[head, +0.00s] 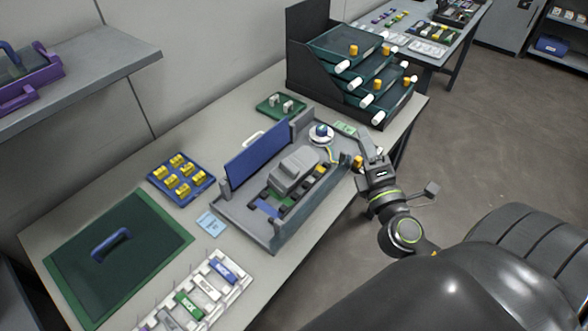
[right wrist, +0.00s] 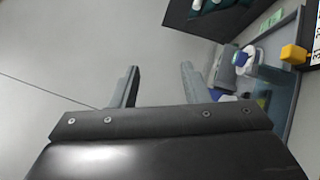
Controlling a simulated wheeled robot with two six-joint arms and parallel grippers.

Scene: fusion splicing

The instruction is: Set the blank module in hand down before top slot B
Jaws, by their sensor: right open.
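My right gripper (head: 370,148) is at the right edge of the workbench, beside the grey chassis (head: 273,236). In the right wrist view its two fingers (right wrist: 160,84) stand apart with nothing between them. I see no blank module in its jaws. The chassis holds a row of dark, green and blue modules (head: 268,208) beside a raised grey cover (head: 295,168). A white rack (head: 240,283) at the front holds a blue module (head: 222,270), a green module (head: 188,305) and a grey one. I cannot tell which place is top slot B. My left gripper is not in view.
A dark tiered rack (head: 298,70) with green trays and white and orange knobs stands at the back. A blue tray of yellow parts (head: 160,185) and a green mat (head: 70,262) with a blue handle (head: 110,244) lie left. An orange block (right wrist: 293,54) shows near the right gripper.

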